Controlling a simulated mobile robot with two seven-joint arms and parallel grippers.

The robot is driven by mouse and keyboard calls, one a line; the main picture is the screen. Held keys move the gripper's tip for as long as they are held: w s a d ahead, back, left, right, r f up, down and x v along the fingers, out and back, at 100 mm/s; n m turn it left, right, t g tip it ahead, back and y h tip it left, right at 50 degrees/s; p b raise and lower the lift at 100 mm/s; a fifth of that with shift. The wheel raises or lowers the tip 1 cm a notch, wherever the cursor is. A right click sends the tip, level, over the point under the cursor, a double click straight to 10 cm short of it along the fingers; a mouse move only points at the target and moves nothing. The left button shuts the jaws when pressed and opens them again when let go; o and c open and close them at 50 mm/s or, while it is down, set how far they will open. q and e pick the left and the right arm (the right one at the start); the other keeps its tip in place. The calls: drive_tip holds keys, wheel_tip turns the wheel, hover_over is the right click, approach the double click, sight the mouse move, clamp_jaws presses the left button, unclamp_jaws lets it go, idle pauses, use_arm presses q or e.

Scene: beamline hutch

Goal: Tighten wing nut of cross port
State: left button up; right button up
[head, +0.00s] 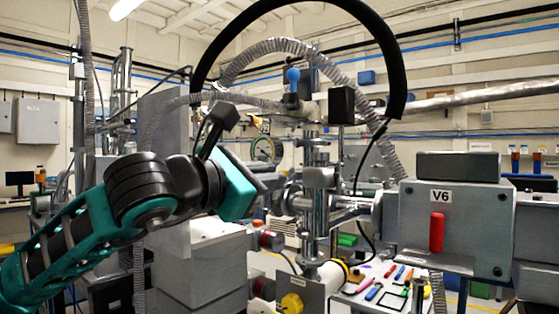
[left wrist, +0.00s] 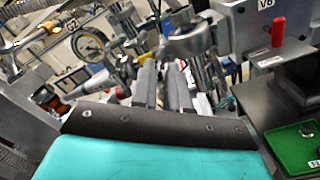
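The steel cross port (head: 318,178) stands in the middle of the head view, with pipe stubs and flanges left and right. A round flange (left wrist: 188,42) shows beyond my fingers in the left wrist view. I cannot make out the wing nut in either view. My left gripper (head: 280,184) reaches in from the left, its fingers close to the left side of the cross and partly lost against the metal. In the left wrist view its two dark grey fingers (left wrist: 160,85) lie close together with a narrow gap. Whether anything is between their tips is unclear. My right gripper is not in view.
A grey valve box with a red handle (head: 437,232) stands right of the cross. A round gauge (left wrist: 90,43) is on the left. A black hose (head: 395,75) arches overhead. Several coloured tools (head: 375,291) lie below. A green tray (left wrist: 292,150) shows at lower right.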

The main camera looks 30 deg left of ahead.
use_arm(q)
drive_tip(key=w, duration=0.3)
drive_tip(key=shift+w+d+p, duration=0.15)
drive_tip(key=shift+p, duration=0.15)
clamp_jaws()
